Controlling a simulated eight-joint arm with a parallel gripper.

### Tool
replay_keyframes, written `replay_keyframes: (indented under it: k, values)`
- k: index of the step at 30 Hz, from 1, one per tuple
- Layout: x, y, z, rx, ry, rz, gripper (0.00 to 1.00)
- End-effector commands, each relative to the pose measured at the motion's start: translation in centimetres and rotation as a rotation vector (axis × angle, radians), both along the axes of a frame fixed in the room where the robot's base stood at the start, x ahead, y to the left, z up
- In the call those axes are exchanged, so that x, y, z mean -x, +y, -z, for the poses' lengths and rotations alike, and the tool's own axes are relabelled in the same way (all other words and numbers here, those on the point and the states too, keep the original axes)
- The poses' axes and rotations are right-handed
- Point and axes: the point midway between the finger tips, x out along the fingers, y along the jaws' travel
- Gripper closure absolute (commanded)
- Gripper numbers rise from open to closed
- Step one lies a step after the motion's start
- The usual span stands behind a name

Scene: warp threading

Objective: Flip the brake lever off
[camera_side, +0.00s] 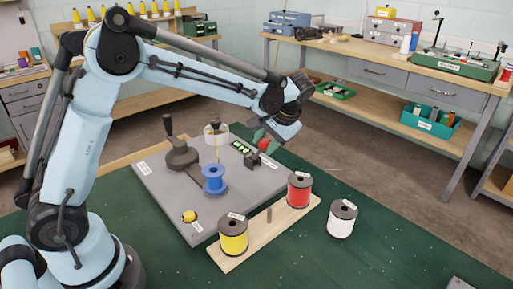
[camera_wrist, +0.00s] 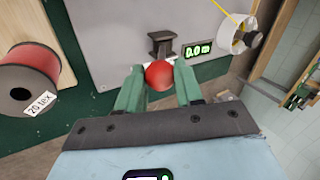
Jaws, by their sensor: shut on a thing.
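The brake lever shows as a round red knob (camera_wrist: 158,76) at the near edge of the grey base plate, beside a dark bracket (camera_wrist: 162,42). My gripper (camera_wrist: 158,84) has its two green fingers closed on either side of the red knob. In the side view the red knob (camera_side: 263,144) shows just below my gripper (camera_side: 260,137), by the plate's far right edge. The lever's shaft is hidden in the wrist view, so its angle is hard to tell.
The grey plate (camera_side: 180,205) carries a blue spool (camera_side: 214,180), a crank and a green display (camera_side: 241,147). Yellow (camera_side: 233,238) and red (camera_side: 299,192) spools stand on a wooden board; a white spool (camera_side: 341,220) stands beside it. The green table's front right is mostly clear.

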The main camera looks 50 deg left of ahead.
Motion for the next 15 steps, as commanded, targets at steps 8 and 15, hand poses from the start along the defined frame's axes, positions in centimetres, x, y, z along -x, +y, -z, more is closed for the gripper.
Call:
replay_keyframes:
  k: [8,15]
  values:
    - [-0.14,-1.26,0.73,0.036,-0.003,0.017,1.0]
    - [-0.15,-1.28,0.72,0.037,-0.004,0.017,0.43]
